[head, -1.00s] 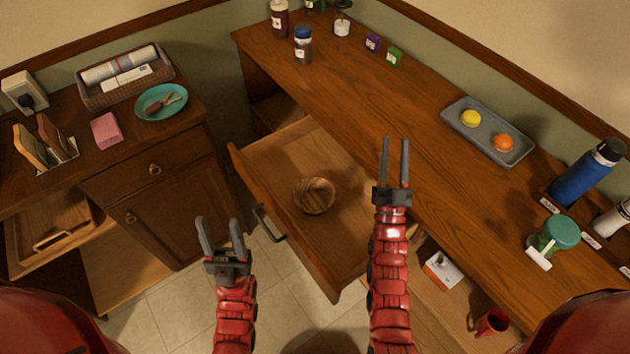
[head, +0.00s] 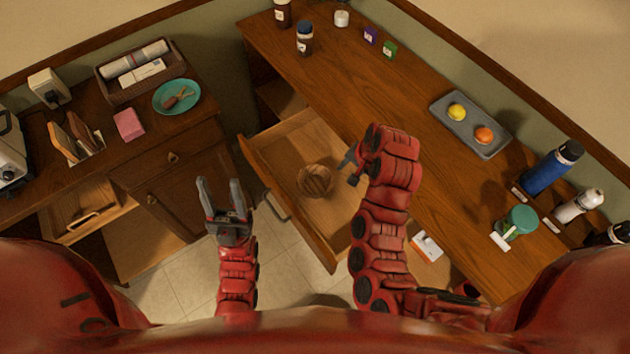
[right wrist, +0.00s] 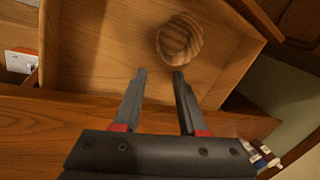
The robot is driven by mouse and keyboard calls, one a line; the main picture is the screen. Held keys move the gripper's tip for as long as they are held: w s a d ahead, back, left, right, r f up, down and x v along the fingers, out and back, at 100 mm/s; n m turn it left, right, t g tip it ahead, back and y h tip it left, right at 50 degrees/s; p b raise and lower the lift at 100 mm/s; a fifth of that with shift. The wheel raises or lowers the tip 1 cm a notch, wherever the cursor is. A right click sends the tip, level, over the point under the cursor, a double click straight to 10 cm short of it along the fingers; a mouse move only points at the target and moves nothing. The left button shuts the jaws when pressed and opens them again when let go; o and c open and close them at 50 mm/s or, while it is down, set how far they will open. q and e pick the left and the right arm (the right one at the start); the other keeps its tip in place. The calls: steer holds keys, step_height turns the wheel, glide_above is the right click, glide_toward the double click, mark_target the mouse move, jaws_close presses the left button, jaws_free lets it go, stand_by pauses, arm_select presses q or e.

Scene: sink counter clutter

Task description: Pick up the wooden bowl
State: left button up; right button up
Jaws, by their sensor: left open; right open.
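The wooden bowl (head: 315,180) is round with striped grain and sits inside the pulled-out drawer (head: 290,228). It also shows in the right wrist view (right wrist: 180,40), just beyond the fingertips and slightly right of centre. My right gripper (head: 347,164) is bent toward the drawer, above its right side, with its fingers pointing at the bowl. In the right wrist view its two fingers (right wrist: 160,76) are apart, with nothing between them. My left gripper (head: 222,184) is open and empty, left of the drawer over the floor.
The drawer's walls surround the bowl. A teal plate (head: 190,88) lies on the left cabinet. Floor is clear in front.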

steer(key=b, duration=0.6)
glide_toward(330, 187)
steer(key=p+x, duration=0.1)
steer(key=x, duration=0.3)
steer(key=shift+s+a+p, duration=0.1)
steer(key=shift+a+p, duration=0.05)
steer(key=shift+p, duration=0.2)
steer(key=shift+a+f, duration=0.15)
steer(key=shift+f, duration=0.4)
steer(key=shift+w+a+f+p, duration=0.1)
steer(key=shift+w+f+p, duration=0.1)
steer(key=shift+f+p, duration=0.45)
steer(key=shift+w+a+f+p, duration=0.15)
steer(key=shift+f+p, duration=0.4)
steer(key=shift+p, duration=0.15)
steer(key=shift+x, duration=1.3)
jaws_close()
